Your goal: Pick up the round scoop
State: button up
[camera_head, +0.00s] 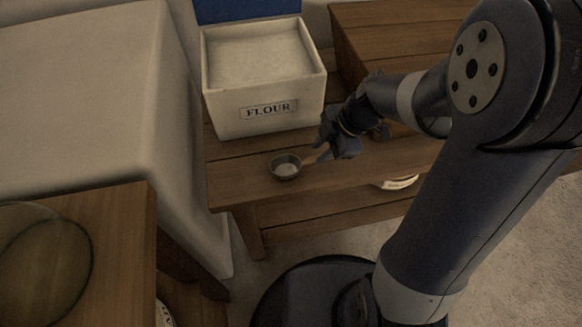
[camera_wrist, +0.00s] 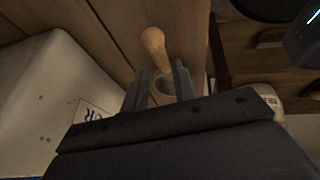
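The round scoop (camera_head: 285,168) lies on the wooden bench in front of the flour bin, with a dark round bowl and a short wooden handle pointing right toward my gripper. In the wrist view its wooden handle (camera_wrist: 154,46) shows beyond my fingertips, with part of the grey bowl between the fingers. My gripper (camera_head: 325,146) is just to the right of the bowl, at the handle end. In the wrist view my gripper's two fingers (camera_wrist: 158,83) stand apart with nothing clasped. Whether they touch the handle cannot be told.
The white flour bin (camera_head: 233,122) stands close behind the scoop and also shows in the wrist view (camera_wrist: 45,95). A wooden table with a glass bowl (camera_head: 40,265) is at the lower left.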

aim_at(315, 158)
jog(key=b+x, duration=0.1)
jog(key=x, duration=0.4)
jog(key=shift+s, duration=0.2)
jog(key=shift+d, duration=0.1)
jog(key=shift+r, duration=0.1)
grip_shut()
